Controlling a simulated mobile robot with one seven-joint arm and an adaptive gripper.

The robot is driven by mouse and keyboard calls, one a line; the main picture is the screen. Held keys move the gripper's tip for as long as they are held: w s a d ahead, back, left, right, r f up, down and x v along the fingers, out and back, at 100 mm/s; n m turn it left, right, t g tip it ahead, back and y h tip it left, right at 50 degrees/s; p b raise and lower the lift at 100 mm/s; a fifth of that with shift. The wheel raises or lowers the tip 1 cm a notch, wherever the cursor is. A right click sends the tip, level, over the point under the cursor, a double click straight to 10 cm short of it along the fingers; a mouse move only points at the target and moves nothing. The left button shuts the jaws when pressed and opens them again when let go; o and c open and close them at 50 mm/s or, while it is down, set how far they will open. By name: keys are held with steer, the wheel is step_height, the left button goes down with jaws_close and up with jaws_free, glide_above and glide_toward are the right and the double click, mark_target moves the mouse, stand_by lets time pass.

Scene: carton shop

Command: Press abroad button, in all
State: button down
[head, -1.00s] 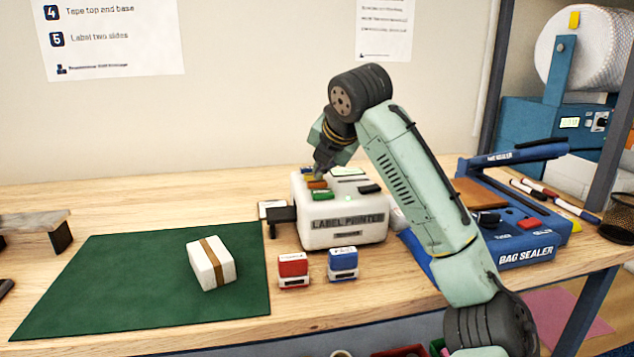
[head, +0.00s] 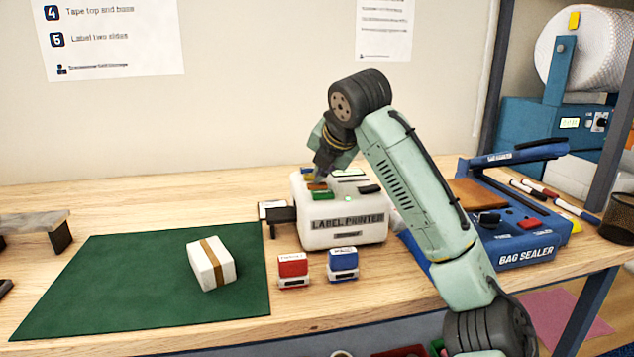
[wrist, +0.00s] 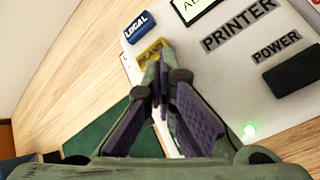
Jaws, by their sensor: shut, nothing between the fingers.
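The white label printer (head: 345,232) stands on the bench with a row of coloured buttons on its top left. In the wrist view the blue button (wrist: 139,27) reads LOCAL, and the yellow button (wrist: 150,50) beside it is partly covered by my fingers. The orange button (head: 317,187) and green button (head: 320,195) show in the head view; my fingers hide them in the wrist view. No ABROAD label is readable. My gripper (wrist: 158,62) is shut and empty, its tips over the button row near the yellow one. I cannot tell whether it touches a button.
A red stamp (head: 293,271) and a blue stamp (head: 343,265) stand in front of the printer. A taped white carton (head: 212,263) sits on the green mat (head: 110,290). The blue bag sealer (head: 525,240) is to the right. A green light (wrist: 250,129) glows on the printer.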

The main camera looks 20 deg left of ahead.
mark_target(321, 184)
steer(key=shift+r+p, duration=0.85)
steer(key=shift+p, duration=0.2)
step_height(321, 184, up, 5)
steer(key=p, duration=0.5)
steer(key=shift+f, duration=0.1)
stand_by(0.3)
